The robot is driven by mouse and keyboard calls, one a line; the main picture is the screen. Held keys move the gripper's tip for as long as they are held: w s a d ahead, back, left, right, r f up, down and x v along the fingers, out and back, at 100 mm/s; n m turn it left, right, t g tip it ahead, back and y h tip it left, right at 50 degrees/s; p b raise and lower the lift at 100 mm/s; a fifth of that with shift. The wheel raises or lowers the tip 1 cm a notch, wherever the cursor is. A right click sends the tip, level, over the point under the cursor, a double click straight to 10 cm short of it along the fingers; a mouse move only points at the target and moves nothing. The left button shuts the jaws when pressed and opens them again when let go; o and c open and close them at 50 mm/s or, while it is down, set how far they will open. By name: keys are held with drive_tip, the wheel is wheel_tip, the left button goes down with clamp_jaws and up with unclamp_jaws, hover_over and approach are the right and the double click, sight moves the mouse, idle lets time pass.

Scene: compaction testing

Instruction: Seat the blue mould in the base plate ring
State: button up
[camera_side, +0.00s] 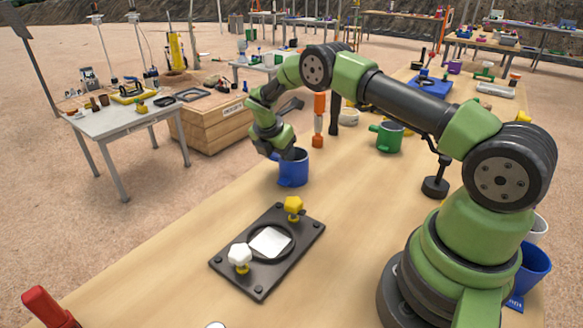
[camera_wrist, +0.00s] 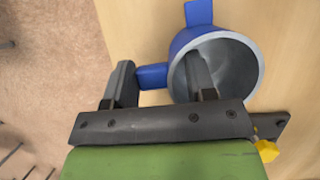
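The blue mould (camera_side: 293,169) stands upright on the wooden table, beyond the base plate. In the wrist view the mould (camera_wrist: 254,58) shows its hollow grey inside and blue side lugs. My gripper (camera_side: 286,153) is at its rim. In the wrist view my gripper (camera_wrist: 160,75) has its fingers apart. One finger is over the mould's opening and the other is outside, with the wall and a lug between them; firm contact is not clear. The dark base plate (camera_side: 262,286) lies nearer the camera, its ring (camera_side: 288,250) around a white square sheet (camera_side: 269,241).
A yellow knob (camera_side: 294,205) and a white knob (camera_side: 239,253) stand up beside the ring. A green mould (camera_side: 388,137) and an orange-handled tool (camera_side: 318,122) stand farther back. A red object (camera_side: 45,305) is at the near left. The table between mould and plate is clear.

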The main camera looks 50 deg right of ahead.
drive_tip(key=c, duration=0.7)
drive_tip(key=shift+r, duration=0.15)
wheel_tip(320, 180, up, 10)
drive_tip(key=shift+f, duration=0.1)
drive_tip(key=o, duration=0.7)
drive_tip(key=c, duration=0.6)
drive_tip(key=shift+o, duration=0.2)
wheel_tip(320, 180, up, 7)
